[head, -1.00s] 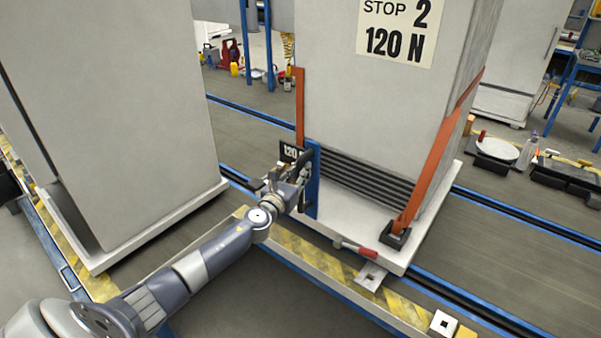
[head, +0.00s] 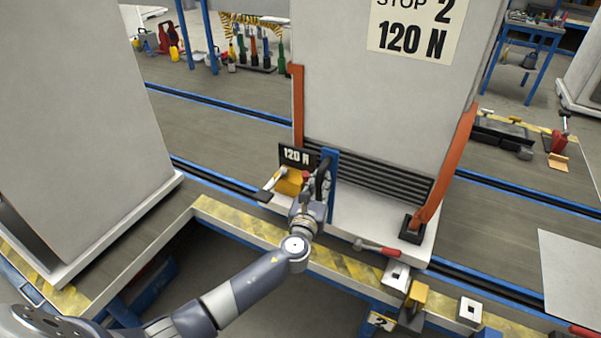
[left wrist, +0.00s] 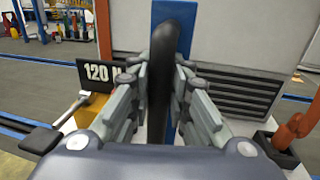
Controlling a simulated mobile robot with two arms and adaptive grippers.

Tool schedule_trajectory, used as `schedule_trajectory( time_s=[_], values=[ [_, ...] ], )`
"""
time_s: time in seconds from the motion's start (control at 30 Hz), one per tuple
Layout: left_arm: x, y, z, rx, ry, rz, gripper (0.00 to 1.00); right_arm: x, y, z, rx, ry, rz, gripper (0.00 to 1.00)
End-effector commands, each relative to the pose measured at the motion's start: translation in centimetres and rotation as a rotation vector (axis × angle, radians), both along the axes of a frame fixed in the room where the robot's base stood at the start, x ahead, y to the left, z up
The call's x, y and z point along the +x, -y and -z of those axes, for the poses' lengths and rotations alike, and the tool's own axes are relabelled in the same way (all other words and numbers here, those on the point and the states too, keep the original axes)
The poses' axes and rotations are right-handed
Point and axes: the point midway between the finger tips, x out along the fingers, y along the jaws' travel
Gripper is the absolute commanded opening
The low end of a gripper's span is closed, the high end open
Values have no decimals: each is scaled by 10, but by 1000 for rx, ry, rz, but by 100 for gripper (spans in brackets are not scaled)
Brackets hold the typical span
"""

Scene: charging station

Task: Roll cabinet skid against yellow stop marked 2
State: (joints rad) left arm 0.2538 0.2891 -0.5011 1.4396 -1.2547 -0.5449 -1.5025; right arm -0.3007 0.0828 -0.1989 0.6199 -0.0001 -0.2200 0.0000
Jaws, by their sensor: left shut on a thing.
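The tall grey cabinet (head: 395,100) stands upright on a pale skid (head: 350,217), with a "STOP 2 120 N" label on its face. A blue post (head: 330,165) with a black upright handle (left wrist: 164,70) rises at the skid's near left. My left gripper (head: 316,186) is shut on the handle. The left wrist view shows the handle between the fingers. A yellow stop (head: 418,295) stands at the near edge, close to the skid's near right corner. A plate marked 2 (head: 382,321) hangs below it. I cannot tell whether skid and stop touch. My right gripper is out of view.
A second grey cabinet (head: 80,120) stands at left on its own skid. Blue-edged rails run across the floor. A black "120 N" sign (head: 296,155) and yellow block (head: 290,182) sit behind my gripper. A red-handled lever (head: 378,248) lies at the skid's front edge.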

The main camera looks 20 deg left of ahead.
Motion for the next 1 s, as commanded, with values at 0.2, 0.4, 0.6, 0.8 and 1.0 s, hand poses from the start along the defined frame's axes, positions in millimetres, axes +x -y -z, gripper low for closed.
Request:
schedule_trajectory(
  time_s=[0.2,0.4,0.6,0.8,1.0],
  values=[
    [-2,24,0,5,-1,-8,0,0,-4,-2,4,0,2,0],
    [-3,36,1,5,-2,-3,0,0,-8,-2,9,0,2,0],
    [-4,41,2,3,-2,4,0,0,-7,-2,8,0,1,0],
    [-4,42,2,0,-3,6,21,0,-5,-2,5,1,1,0],
    [-4,41,2,0,-3,4,38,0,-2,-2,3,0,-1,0]
  ],
)
